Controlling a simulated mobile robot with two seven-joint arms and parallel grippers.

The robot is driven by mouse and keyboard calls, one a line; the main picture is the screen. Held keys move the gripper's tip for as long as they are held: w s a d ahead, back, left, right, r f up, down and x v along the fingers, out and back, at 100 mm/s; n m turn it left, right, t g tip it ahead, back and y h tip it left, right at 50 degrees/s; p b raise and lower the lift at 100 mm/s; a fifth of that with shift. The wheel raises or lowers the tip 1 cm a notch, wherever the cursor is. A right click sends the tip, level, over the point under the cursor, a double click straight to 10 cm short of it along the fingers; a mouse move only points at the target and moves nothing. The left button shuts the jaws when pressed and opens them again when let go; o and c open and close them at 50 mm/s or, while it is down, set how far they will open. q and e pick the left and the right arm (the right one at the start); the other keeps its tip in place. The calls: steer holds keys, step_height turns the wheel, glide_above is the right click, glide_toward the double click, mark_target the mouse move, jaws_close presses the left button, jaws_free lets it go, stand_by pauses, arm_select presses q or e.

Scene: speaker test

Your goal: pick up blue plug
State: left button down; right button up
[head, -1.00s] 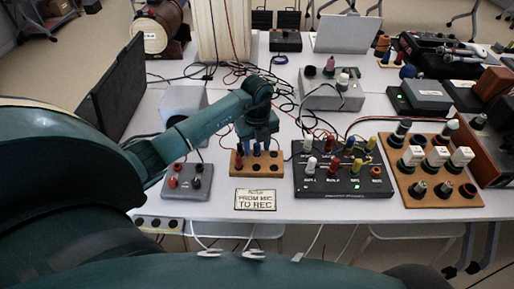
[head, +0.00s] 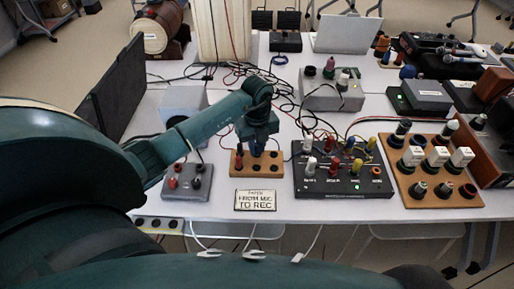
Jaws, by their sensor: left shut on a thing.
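The blue plug (head: 256,151) stands at the wooden block (head: 247,170), which has a row of dark holes along its front. My left gripper (head: 257,146) points down over the block from above and is shut on the blue plug. The fingers hide much of the plug, and I cannot tell whether its lower end is still in a hole. A dark red plug (head: 239,158) stands at the left end of the same block. My right gripper is not in view.
A black patch box (head: 340,187) with several coloured plugs stands right of the block. A grey box (head: 187,187) with red knobs stands left. A label card (head: 256,200) lies in front. Loose cables run behind my gripper.

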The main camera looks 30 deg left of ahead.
arm_select(q)
steer(key=shift+r, duration=0.15)
step_height(320, 180, up, 10)
steer(key=shift+f, duration=0.1)
stand_by(0.5)
step_height(320, 180, up, 4)
steer(key=p, duration=0.3)
stand_by(0.4)
